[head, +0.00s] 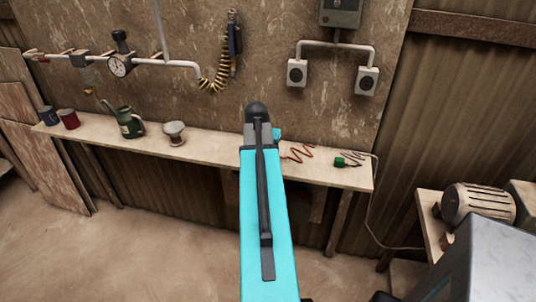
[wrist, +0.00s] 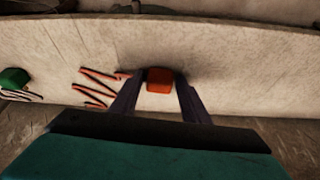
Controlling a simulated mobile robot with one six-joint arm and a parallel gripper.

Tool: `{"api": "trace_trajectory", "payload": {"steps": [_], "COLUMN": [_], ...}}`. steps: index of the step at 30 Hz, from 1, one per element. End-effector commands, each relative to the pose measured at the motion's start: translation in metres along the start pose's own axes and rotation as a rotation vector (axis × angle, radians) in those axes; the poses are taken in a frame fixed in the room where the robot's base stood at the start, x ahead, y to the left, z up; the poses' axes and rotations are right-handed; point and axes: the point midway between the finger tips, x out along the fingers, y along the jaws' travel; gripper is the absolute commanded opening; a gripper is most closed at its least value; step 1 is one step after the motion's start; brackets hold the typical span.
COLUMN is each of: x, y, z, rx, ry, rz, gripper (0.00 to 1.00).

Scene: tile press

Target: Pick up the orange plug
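The orange plug (wrist: 160,80) is a small block on the pale shelf, in the middle of the wrist view. My gripper (wrist: 158,75) is open, with one dark finger on each side of the plug and narrow gaps between. Whether the fingers reach down around it or stop just short, I cannot tell. Its zigzag orange cable (wrist: 98,87) lies to the left. In the head view the cable (head: 297,152) shows right of my arm, while the plug and fingers are hidden behind my arm.
A green plug (head: 341,162) with a dark cord lies farther right on the shelf (head: 215,152). A spool (head: 174,132), a green watering can (head: 129,122) and two cans stand left. Wall sockets (head: 297,73) and pipes are above. A motor (head: 478,201) sits right.

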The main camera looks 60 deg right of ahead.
Motion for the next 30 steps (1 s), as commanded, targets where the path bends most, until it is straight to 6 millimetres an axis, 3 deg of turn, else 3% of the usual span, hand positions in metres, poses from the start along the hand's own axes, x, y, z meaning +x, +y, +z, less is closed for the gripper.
{"api": "trace_trajectory", "payload": {"steps": [1, 6, 19, 30], "x": [0.0, 0.0, -0.003, -0.023], "y": [0.0, 0.0, 0.0, 0.0], "z": [0.0, 0.0, -0.002, -0.011], "rx": [0.0, 0.0, 0.0, 0.0], "ry": [0.0, 0.0, 0.001, 0.001], "rz": [0.0, 0.0, 0.0, 0.0], "gripper": [0.33, 0.08, 0.08, 0.08]}}
